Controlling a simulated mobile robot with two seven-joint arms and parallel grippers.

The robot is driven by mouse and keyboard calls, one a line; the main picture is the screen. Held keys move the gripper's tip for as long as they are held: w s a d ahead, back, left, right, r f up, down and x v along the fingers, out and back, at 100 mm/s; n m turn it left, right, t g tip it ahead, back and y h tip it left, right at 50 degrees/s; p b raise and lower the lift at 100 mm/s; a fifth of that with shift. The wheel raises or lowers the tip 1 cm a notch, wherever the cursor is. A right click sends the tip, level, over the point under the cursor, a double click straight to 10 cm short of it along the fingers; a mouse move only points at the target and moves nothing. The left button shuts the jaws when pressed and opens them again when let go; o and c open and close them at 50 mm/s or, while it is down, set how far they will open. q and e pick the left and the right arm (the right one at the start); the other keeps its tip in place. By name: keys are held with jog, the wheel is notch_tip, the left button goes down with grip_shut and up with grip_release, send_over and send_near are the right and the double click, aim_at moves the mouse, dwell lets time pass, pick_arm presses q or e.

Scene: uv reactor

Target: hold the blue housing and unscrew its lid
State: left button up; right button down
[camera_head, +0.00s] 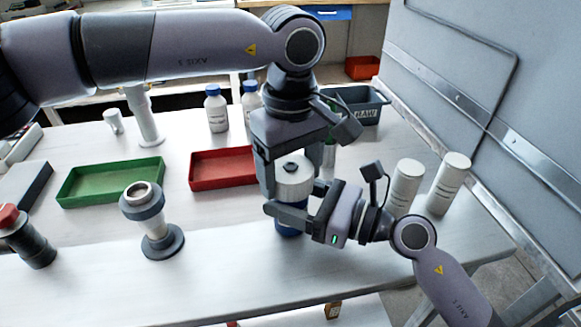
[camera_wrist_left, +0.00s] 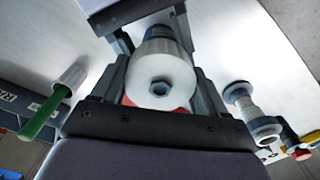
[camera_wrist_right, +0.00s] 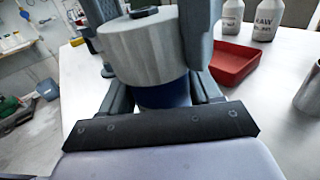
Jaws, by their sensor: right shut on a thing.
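The blue housing (camera_head: 288,229) stands upright on the table, with its light grey ribbed lid (camera_head: 294,178) on top. A dark knob sits on the lid's centre. The lid also shows in the left wrist view (camera_wrist_left: 160,82), and the blue body shows in the right wrist view (camera_wrist_right: 164,95). My right gripper (camera_head: 285,214) is shut on the housing below the lid, from the side. My left gripper (camera_head: 295,172) points down over the lid, one finger on each side. Its fingers look open, with a small gap beside the lid. Part of the blue body is hidden by the right gripper.
A red tray (camera_head: 222,168) and a green tray (camera_head: 110,182) lie to the left. A grey-collared stand (camera_head: 160,241) is at the front left. Two white cylinders (camera_head: 448,184) stand at the right. Bottles (camera_head: 216,110) and a grey bin (camera_head: 365,108) are behind.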

pick_arm(q)
jog(key=n, duration=0.6)
pick_arm(e)
jog(key=shift+f, duration=0.1)
pick_arm(q)
jog(key=n, duration=0.6)
jog(key=shift+r+n, duration=0.1)
jog(key=shift+n, duration=0.2)
jog(key=n, duration=1.3)
jog(key=shift+n, duration=0.4)
jog(key=shift+r, duration=0.15)
jog(key=shift+r, duration=1)
